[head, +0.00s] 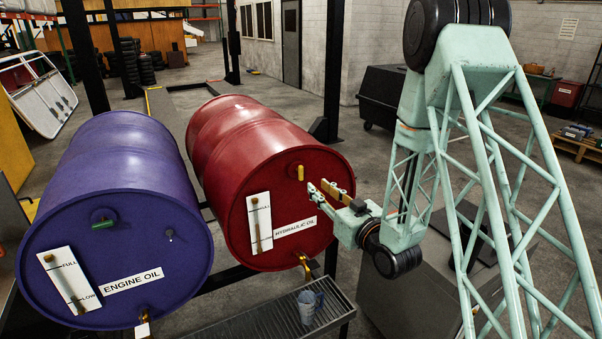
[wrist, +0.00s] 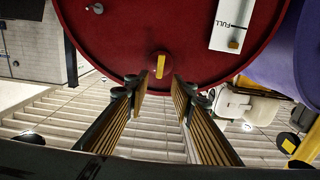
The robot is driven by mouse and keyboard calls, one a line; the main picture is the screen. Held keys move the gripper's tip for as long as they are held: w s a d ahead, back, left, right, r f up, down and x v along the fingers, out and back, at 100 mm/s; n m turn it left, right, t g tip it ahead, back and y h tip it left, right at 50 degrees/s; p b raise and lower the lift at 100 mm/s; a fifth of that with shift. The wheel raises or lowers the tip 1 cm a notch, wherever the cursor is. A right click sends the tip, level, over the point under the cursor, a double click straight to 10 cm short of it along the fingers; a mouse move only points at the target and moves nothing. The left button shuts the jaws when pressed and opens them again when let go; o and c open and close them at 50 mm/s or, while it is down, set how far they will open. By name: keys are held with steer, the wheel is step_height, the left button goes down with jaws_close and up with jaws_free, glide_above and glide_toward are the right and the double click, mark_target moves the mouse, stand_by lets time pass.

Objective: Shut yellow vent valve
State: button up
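The yellow vent valve (head: 300,172) is a small yellow lever on the upper front face of the red hydraulic oil drum (head: 235,135). The lever stands about upright, and it also shows in the wrist view (wrist: 160,66). My gripper (head: 319,188) is open and empty, in front of the drum and just right of the valve in the head view. In the wrist view the valve appears between and beyond the two fingertips (wrist: 160,90). The fingers look apart from the lever, though the exact gap is unclear.
A purple engine oil drum (head: 115,180) with a green valve (head: 103,225) lies to the left. Below the red drum are a brass tap (head: 304,262) and a grey mug (head: 308,305) on a grated tray (head: 250,327). A white level gauge (head: 259,222) is on the red face.

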mark_target(302, 172)
steer(key=shift+p+x, duration=0.35)
steer(key=shift+x, duration=6.05)
steer(key=shift+c, duration=0.8)
jaws_close()
